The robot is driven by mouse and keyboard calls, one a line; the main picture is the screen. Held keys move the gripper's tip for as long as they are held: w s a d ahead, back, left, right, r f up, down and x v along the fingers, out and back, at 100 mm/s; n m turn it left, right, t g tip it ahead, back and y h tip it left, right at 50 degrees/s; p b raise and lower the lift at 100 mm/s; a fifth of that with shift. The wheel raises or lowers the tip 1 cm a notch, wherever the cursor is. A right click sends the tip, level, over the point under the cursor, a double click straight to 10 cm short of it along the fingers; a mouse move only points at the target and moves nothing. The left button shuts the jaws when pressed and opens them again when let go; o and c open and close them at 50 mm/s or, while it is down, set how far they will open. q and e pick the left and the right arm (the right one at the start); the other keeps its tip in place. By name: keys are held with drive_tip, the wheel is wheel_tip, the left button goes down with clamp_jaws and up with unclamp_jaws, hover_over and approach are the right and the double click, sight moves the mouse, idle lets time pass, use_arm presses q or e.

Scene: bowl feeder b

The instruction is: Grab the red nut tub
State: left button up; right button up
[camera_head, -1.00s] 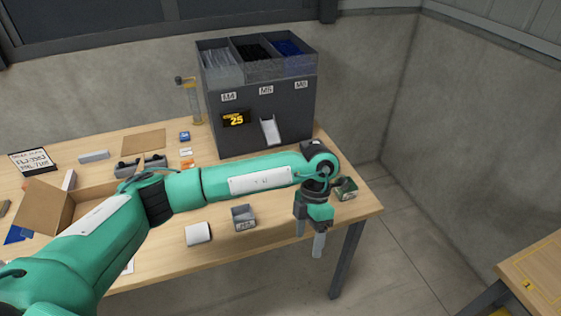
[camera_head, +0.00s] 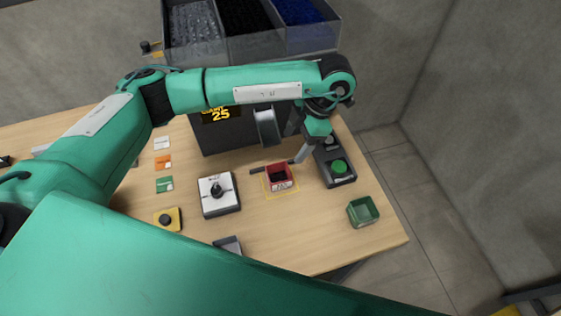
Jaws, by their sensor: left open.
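The red nut tub (camera_head: 281,186) is a small open box with a pale label on its front. It stands on a yellow-outlined square on the wooden table, below the feeder's chute. My left gripper (camera_head: 296,143) is open and empty, above and just behind the tub, fingers pointing down and to the left. It looks apart from the tub. A green arm link of mine crosses the bottom of the view; no right gripper shows.
A black box with a green button (camera_head: 339,168) stands right of the tub. A green tub (camera_head: 363,210) is near the table's right edge. A white box with a black knob (camera_head: 218,193) is left. The grey feeder (camera_head: 222,135) with its chute (camera_head: 266,125) stands behind.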

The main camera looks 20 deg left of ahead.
sight(279, 180)
use_arm(q)
drive_tip(key=x, duration=0.3)
drive_tip(key=shift+s, duration=0.4)
drive_tip(key=x, duration=0.4)
drive_tip(key=shift+w+f+p, duration=0.1)
drive_tip(key=shift+f+p, duration=0.25)
drive_tip(key=shift+f, duration=0.1)
drive_tip(key=shift+a+f, duration=0.15)
drive_tip(key=shift+f, duration=0.35)
drive_tip(key=p+x, duration=0.1)
drive_tip(key=x, duration=0.3)
drive_tip(key=shift+w+f+p, duration=0.2)
drive_tip(key=shift+p, duration=0.15)
drive_tip(key=shift+f, duration=0.15)
use_arm(e)
drive_tip(key=shift+s+d+r, duration=0.1)
drive_tip(key=shift+s+r, duration=0.85)
drive_tip(key=shift+r, duration=0.25)
use_arm(q)
drive_tip(key=shift+c, duration=0.2)
drive_tip(key=c, duration=0.7)
use_arm(e)
drive_tip(key=shift+d, duration=0.15)
